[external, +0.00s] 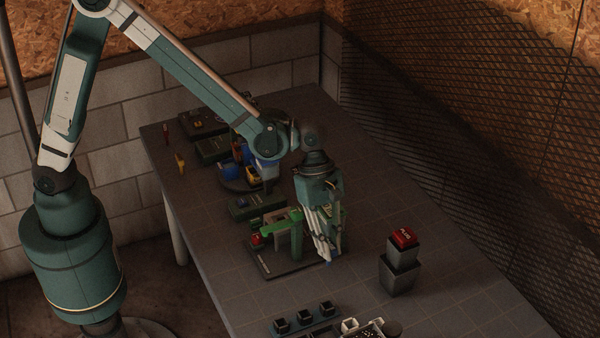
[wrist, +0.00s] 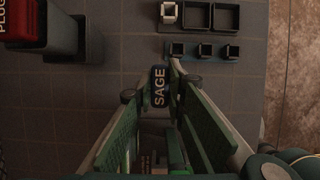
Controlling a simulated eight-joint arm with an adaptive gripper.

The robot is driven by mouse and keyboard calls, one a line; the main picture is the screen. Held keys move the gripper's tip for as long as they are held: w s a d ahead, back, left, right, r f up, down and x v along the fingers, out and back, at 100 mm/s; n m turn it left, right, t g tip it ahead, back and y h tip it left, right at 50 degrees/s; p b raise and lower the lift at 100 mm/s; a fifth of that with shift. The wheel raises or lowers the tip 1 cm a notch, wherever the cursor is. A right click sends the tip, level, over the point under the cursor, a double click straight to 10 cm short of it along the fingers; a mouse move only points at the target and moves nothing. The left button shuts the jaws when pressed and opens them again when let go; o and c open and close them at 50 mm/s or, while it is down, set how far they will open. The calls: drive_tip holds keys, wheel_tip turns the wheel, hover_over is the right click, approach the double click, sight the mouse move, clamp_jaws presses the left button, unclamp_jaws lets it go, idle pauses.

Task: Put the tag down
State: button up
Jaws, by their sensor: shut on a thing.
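A dark tag (wrist: 159,87) with the white letters "SAGE" shows at the tips of my gripper (wrist: 160,78) in the wrist view. My gripper is shut on it. In the external view my gripper (external: 327,259) points down above the table, at the right side of the green-framed stand. The tag is too small and dark there to make out clearly. I cannot tell how high the tag is above the table.
A row of three small black pots (wrist: 204,51) stands beyond the tag, with larger square containers (wrist: 196,15) behind. A red-topped block (external: 403,239) stands right of my gripper. A green-framed stand (external: 272,220) is close on its left. Bare table (external: 345,285) lies between.

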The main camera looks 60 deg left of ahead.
sight(329, 264)
drive_tip(key=shift+f+b, duration=0.55)
drive_tip(key=shift+f, duration=2.5)
drive_tip(key=shift+f+b, duration=0.35)
drive_tip(key=shift+f, duration=1.5)
drive_tip(key=shift+f, duration=0.2)
drive_tip(key=o, duration=0.7)
drive_tip(key=shift+o, duration=0.2)
drive_tip(key=shift+r, duration=0.15)
drive_tip(key=p+v, duration=0.2)
drive_tip(key=v, duration=1)
drive_tip(key=shift+a+r, duration=0.1)
drive_tip(key=shift+r, duration=0.05)
